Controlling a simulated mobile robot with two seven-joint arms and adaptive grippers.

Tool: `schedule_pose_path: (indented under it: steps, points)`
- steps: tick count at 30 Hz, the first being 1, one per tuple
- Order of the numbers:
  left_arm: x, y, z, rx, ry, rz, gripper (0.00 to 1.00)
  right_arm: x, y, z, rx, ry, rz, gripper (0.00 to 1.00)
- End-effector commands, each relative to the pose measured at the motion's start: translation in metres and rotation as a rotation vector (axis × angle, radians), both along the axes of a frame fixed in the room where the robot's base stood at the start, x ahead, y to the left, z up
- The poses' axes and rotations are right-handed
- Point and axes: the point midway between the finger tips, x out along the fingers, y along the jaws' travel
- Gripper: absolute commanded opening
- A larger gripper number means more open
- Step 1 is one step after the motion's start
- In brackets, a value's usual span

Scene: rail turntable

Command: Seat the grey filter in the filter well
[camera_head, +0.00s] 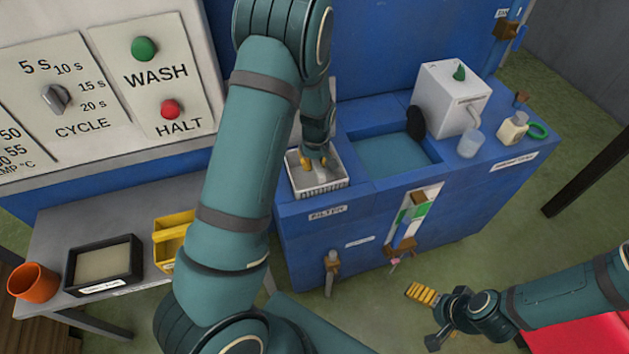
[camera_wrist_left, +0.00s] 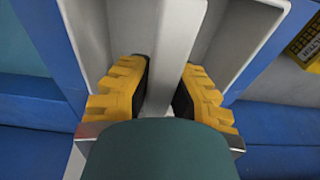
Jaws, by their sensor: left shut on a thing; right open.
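In the head view the pale, open-topped filter well (camera_head: 338,183) is set in the blue bench top, above a label reading FILTER. My left gripper (camera_head: 318,162) reaches down into it from above. In the left wrist view the left gripper (camera_wrist_left: 164,88) has its yellow, black-padded fingers on both sides of an upright grey bar of the grey filter (camera_wrist_left: 162,65) and is shut on it. Pale walls stand on both sides. I cannot tell how deep the filter sits; the gripper hides part of it. My right gripper (camera_head: 421,293) is open and empty, in front of the bench, low at right.
Right of the well are a water basin (camera_head: 390,157), a dark disc (camera_head: 416,124), a white box (camera_head: 450,100), a clear cup (camera_head: 470,143) and a bottle (camera_head: 513,128). Levers stick out of the bench front. A side table at left holds a dark tray (camera_head: 135,262), orange cup (camera_head: 33,283) and yellow bin (camera_head: 172,228).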

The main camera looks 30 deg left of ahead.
Motion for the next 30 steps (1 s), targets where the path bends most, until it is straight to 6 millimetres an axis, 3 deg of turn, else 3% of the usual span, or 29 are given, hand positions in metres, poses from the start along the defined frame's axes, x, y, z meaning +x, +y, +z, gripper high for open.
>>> schedule_pose_path:
  steps: [3,11,18,30]
  points:
    - [0.000,0.001,-0.020,0.000,0.000,0.000,0.00,-0.001,0.000,-0.005,0.000,0.003,0.002,1.00]
    - [0.001,0.000,-0.036,0.000,-0.001,-0.002,0.00,-0.002,0.000,-0.007,0.001,0.005,0.003,1.00]
    - [0.000,0.000,-0.071,0.000,0.000,-0.001,0.00,-0.001,0.000,-0.015,0.000,0.003,0.003,1.00]
    - [0.001,0.000,-0.076,0.000,-0.003,-0.002,0.00,-0.001,0.000,-0.017,0.000,0.002,0.003,1.00]
